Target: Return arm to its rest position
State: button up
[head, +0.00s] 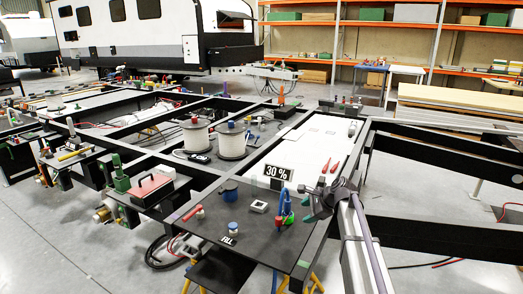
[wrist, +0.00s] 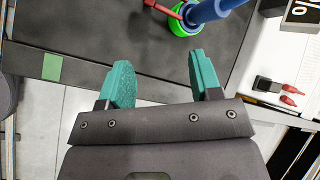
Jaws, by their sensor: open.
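My gripper (wrist: 160,78) shows in the wrist view with its two teal fingers spread apart and nothing between them. Dark board (wrist: 85,30) surface and a strip of pale floor lie beyond the fingers. In the head view my arm comes in at the lower right, and my gripper (head: 318,201) is beside the right edge of the black board (head: 215,235), close to an upright blue tool with a green base (head: 284,208). This blue tool also shows at the top of the wrist view (wrist: 205,12), apart from my fingers.
The board carries a white square part (head: 258,206), blue caps (head: 232,227) and a red-handled part (head: 194,212). A "30 %" sign (head: 278,172) stands behind. Black chassis beams (head: 440,225) run to the right. Two white reels (head: 232,141) stand further back. Open floor lies at lower left.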

jog(key=s+a+r+n+g+h+p, duration=0.1)
jog(key=s+n, duration=0.7)
jog(key=s, duration=0.8)
jog(key=s+a+r+n+g+h+p, duration=0.1)
jog(key=s+a+n+g+h+p, duration=0.3)
jog(key=s+n, duration=0.5)
jog(key=s+h, duration=0.1)
jog(key=s, duration=0.6)
jog(key=shift+s+a+p, duration=0.15)
jog(key=shift+a+p, duration=0.15)
jog(key=shift+c, duration=0.2)
